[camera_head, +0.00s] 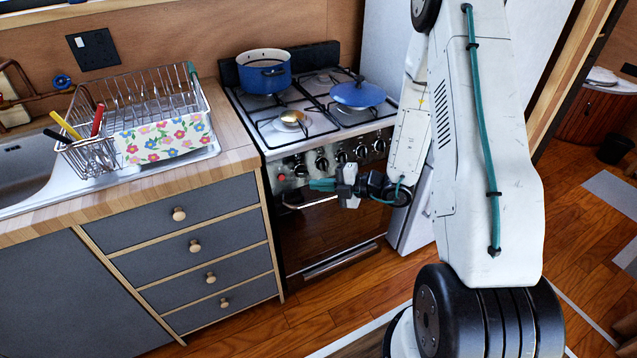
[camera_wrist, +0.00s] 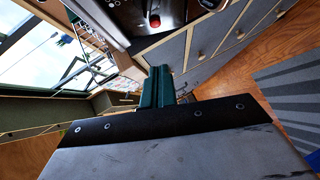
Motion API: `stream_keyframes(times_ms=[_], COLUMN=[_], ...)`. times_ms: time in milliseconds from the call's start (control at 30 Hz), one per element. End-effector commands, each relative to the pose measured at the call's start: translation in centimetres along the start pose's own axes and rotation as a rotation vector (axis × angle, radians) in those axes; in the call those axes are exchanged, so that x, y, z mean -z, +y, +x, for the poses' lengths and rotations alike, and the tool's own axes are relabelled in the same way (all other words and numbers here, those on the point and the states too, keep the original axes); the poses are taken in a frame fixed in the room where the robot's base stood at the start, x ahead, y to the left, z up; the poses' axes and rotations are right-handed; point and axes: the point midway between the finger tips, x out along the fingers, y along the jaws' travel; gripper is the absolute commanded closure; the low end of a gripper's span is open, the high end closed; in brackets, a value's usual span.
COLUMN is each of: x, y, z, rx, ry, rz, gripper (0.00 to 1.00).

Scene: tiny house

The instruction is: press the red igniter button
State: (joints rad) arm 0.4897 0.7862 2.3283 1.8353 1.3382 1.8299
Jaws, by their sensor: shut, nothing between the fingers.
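The small red igniter button (camera_head: 282,177) is at the left end of the stove's front control panel, beside a row of dark knobs. It also shows as a red spot near the top of the wrist view (camera_wrist: 154,20), beyond the fingertips. My gripper (camera_head: 312,185) has its teal fingers together, with nothing between them. In the head view the tips point left toward the button, with a visible gap. In the wrist view the closed fingers (camera_wrist: 160,70) appear below the button. The exact depth between tips and button is hard to tell.
The oven handle runs just below my gripper. A counter with drawers (camera_head: 185,240) and a dish rack (camera_head: 140,115) stand left.

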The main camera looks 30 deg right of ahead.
Motion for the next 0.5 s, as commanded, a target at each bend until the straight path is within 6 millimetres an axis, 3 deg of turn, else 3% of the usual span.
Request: stream_keyframes(times_ms=[300, 500], x=[0.2, -1.8], y=[0.0, 0.0], z=[7.1, 9.2], rx=[0.001, 0.001], ry=[0.006, 0.002], rz=[-0.003, -0.002], gripper=[1.0, 1.0])
